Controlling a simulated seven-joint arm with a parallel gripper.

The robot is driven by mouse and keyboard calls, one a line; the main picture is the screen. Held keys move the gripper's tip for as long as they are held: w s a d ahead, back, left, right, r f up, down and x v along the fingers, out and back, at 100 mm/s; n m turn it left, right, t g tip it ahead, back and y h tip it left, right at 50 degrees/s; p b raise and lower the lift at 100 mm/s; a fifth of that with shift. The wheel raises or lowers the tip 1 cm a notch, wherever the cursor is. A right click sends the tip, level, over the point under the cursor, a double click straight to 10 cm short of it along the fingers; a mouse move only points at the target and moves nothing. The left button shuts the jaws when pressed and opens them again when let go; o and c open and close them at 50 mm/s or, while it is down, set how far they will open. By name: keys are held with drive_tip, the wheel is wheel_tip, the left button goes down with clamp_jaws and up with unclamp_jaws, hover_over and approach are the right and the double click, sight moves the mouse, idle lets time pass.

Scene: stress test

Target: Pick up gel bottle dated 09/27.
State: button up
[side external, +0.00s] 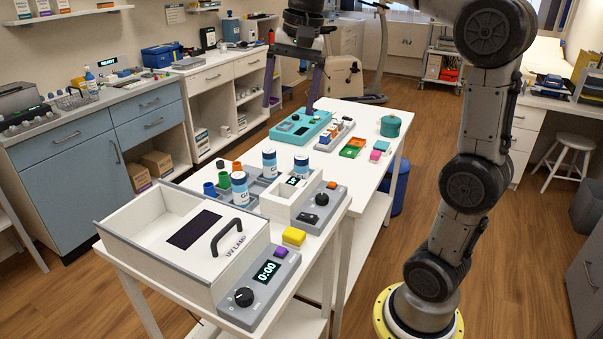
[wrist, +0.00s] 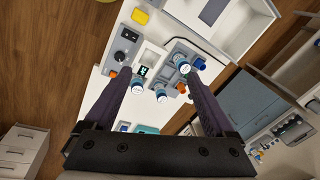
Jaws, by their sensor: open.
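My gripper (side external: 291,108) is open and empty, above the far part of the bench, behind and higher than the bottles. In the wrist view the bottles (wrist: 184,68), (wrist: 161,95) and (wrist: 137,88) show between and beyond the open fingers (wrist: 157,77), apart from them.
A white UV lamp box (side external: 160,208) with a black handle fills the bench's near end. A yellow block (side external: 294,236), teal device (side external: 300,131) and teal pot (side external: 390,126) stand on the benches.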

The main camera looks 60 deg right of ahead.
drive_tip(key=w+d+f+m+g, duration=0.1)
drive_tip(key=w+d+f+m, duration=0.15)
drive_tip(key=d, duration=0.25)
drive_tip(key=w+d+f+m, duration=0.1)
drive_tip(key=w+d+f, duration=0.1)
drive_tip(key=w+d, duration=0.3)
drive_tip(key=m+g+y, duration=0.1)
drive_tip(key=m, duration=0.1)
approach(302, 157)
drive_tip(key=shift+n, duration=0.25)
drive_tip(key=f, duration=0.5)
drive_tip(key=shift+w+a+f, duration=0.25)
drive_tip(key=shift+w+a, duration=0.05)
drive_tip(key=shift+w, duration=0.05)
drive_tip(key=shift+s+a+f, duration=0.15)
drive_tip(key=shift+f, duration=2.65)
clamp_jaws()
